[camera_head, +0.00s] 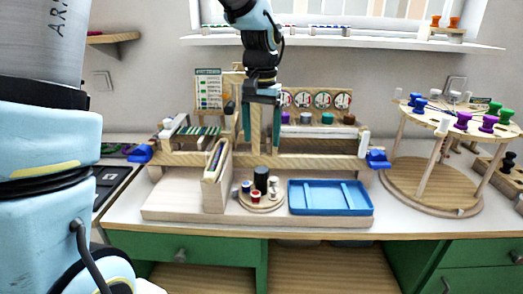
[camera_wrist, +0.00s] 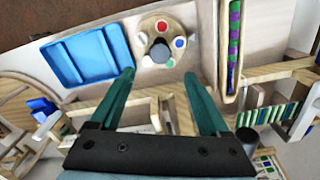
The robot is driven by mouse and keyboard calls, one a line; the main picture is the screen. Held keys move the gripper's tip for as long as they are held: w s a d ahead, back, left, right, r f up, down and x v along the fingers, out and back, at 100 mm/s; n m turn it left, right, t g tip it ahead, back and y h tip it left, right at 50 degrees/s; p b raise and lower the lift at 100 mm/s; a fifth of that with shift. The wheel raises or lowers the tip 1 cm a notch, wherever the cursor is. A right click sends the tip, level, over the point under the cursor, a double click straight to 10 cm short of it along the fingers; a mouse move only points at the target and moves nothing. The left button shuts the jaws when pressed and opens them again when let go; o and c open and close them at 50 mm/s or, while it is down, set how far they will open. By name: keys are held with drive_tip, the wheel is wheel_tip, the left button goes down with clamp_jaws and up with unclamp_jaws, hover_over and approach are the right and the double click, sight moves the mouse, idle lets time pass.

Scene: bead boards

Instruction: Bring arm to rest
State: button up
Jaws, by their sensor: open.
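My gripper (camera_head: 262,120) hangs from the arm above the bead board on the workbench, in the middle of the head view. Its two green fingers point down, stand apart and hold nothing. In the wrist view my gripper (camera_wrist: 158,90) shows the same open fingers with a gap between them. Below lie a round wooden disc (camera_head: 272,206) with small colored pieces and a dark post, and a blue tray (camera_head: 330,211). Both also show in the wrist view, the disc (camera_wrist: 160,62) between and beyond the fingertips, the tray (camera_wrist: 88,58) to the left.
A wooden frame with colored spools and dials (camera_head: 318,102) stands behind my gripper. A slanted wooden channel (camera_head: 217,178) rises left of the disc. A round two-level stand (camera_head: 410,185) with spools is at the right. A shelf (camera_head: 350,42) runs along the window.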

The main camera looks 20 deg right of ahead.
drive_tip(key=shift+r, duration=0.35)
drive_tip(key=shift+a, duration=0.1)
drive_tip(key=w+a+f+n+t, duration=0.1)
drive_tip(key=a+n, duration=0.1)
drive_tip(key=a, duration=0.6)
drive_tip(key=w+a+f+n, duration=0.1)
drive_tip(key=w+a+f, duration=0.1)
drive_tip(key=a, duration=0.5)
drive_tip(key=s+a+f+n, duration=0.2)
drive_tip(key=s+a, duration=0.1)
drive_tip(key=a, duration=0.4)
drive_tip(key=s+a+f+n, duration=0.2)
drive_tip(key=s+a, duration=0.1)
drive_tip(key=a, duration=0.5)
drive_tip(key=shift+s+t, duration=0.2)
drive_tip(key=shift+t, duration=0.1)
drive_tip(key=shift+a, duration=0.1)
